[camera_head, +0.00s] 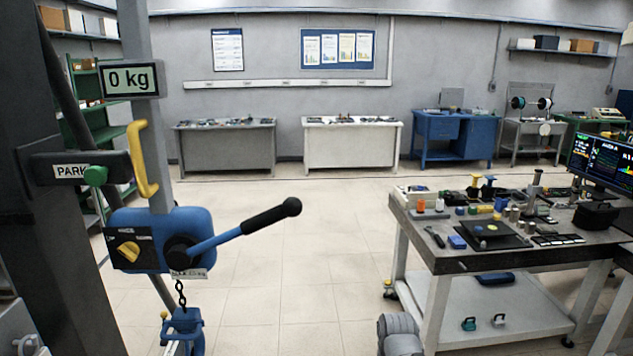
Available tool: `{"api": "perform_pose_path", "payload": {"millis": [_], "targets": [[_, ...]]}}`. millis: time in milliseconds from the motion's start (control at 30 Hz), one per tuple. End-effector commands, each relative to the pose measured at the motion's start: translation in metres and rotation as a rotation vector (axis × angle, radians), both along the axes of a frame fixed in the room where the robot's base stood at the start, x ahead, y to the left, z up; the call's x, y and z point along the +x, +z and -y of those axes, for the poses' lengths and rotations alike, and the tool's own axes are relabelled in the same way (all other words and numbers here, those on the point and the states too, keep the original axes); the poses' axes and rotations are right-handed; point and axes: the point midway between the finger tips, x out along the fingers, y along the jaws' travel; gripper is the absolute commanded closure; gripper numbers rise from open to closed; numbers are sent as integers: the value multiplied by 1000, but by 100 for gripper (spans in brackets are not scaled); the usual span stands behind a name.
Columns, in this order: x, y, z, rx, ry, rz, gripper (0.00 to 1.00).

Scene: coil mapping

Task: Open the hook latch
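A blue lever hoist (196,222) hangs at the left against a grey post. A yellow hook-shaped part (143,160) rises from its top, beside the arm of a bracket marked PARK. I cannot make out a separate latch on it. A lever with a black grip (265,218) points up and right from the hoist. A short chain (181,293) runs down to a blue block (184,330), cut off by the bottom edge; any hook or latch there is not clear. My gripper does not show.
A display (130,79) above reads 0 kg. A cluttered workbench (465,262) stands at right. A rounded grey part, likely my arm, shows at the bottom. The middle floor (315,230) is clear.

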Motion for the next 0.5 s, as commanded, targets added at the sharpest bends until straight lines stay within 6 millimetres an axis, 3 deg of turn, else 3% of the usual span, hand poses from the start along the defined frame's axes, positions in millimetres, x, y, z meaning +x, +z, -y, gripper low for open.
{"api": "perform_pose_path", "payload": {"millis": [367, 500], "targets": [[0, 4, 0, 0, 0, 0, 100], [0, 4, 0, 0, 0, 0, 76]]}}
